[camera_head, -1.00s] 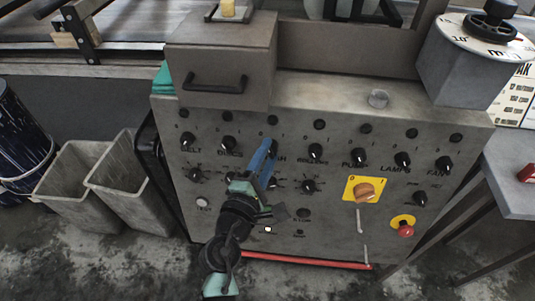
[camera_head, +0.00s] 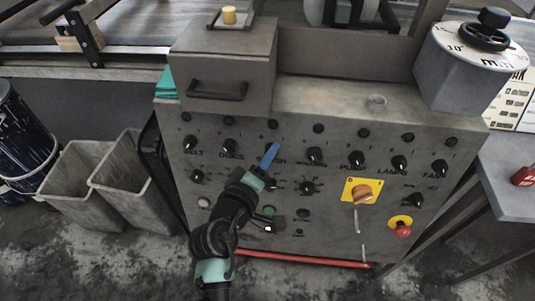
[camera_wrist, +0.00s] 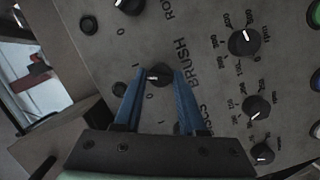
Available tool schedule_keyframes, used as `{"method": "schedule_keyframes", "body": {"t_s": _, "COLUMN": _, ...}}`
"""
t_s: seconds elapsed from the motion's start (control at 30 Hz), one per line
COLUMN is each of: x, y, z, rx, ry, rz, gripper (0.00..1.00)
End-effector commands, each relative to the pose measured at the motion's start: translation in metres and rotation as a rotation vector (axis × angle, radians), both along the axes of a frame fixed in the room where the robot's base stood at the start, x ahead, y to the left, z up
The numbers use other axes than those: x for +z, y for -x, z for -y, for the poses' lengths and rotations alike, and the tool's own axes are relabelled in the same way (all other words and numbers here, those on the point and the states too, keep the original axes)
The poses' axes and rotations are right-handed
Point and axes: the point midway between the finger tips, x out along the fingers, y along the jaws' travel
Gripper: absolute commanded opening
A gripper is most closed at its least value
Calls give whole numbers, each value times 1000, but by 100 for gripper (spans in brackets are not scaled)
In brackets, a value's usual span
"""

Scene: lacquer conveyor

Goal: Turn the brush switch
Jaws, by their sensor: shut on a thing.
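The brush switch (camera_wrist: 159,74) is a small black round knob on the grey control panel, beside the word BRUSH in the wrist view. A white pointer mark shows on its left side, on the side of the printed 0 and 1. My gripper (camera_wrist: 157,76) has its two blue fingers on either side of the knob and is shut on it. In the head view my gripper (camera_head: 274,150) reaches the panel from below, its fingers covering the knob and part of its label.
Other black knobs flank it on the panel, such as the discs knob (camera_head: 229,146) and another knob (camera_head: 315,155). A yellow-plated orange rotary switch (camera_head: 362,194) and a red emergency button (camera_head: 402,229) sit lower right. Grey bins (camera_head: 82,187) stand left.

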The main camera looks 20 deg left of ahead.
Motion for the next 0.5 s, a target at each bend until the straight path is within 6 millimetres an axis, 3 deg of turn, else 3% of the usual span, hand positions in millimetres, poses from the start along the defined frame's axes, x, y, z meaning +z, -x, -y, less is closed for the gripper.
{"method": "schedule_keyframes", "body": {"t_s": 0.5, "x": -4, "y": 2, "z": -1, "rx": -12, "ry": -66, "rz": -29, "gripper": 0}}
